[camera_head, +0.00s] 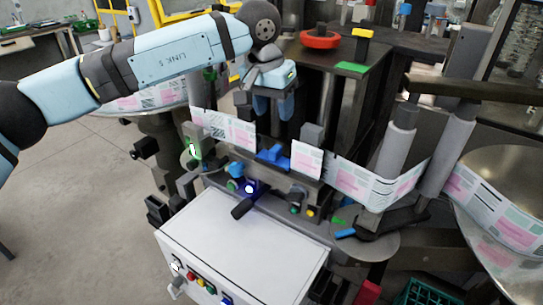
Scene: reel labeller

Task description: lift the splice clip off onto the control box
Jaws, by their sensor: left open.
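The blue splice clip (273,154) sits on the labeller's splice plate, in the gap between two ends of the printed label web (230,128). My left gripper (272,108) is above the clip, pointing down. Its two blue fingers are apart with nothing seen between them, and it does not touch the clip. The control box (240,245) is the white box in front, with a bare flat top and a row of coloured buttons on its front. My right gripper is not in view.
A black handle (243,207) sticks out towards the box. Grey rollers (397,150) and a large reel (505,205) stand at the right. A green crate (428,292) is at lower right.

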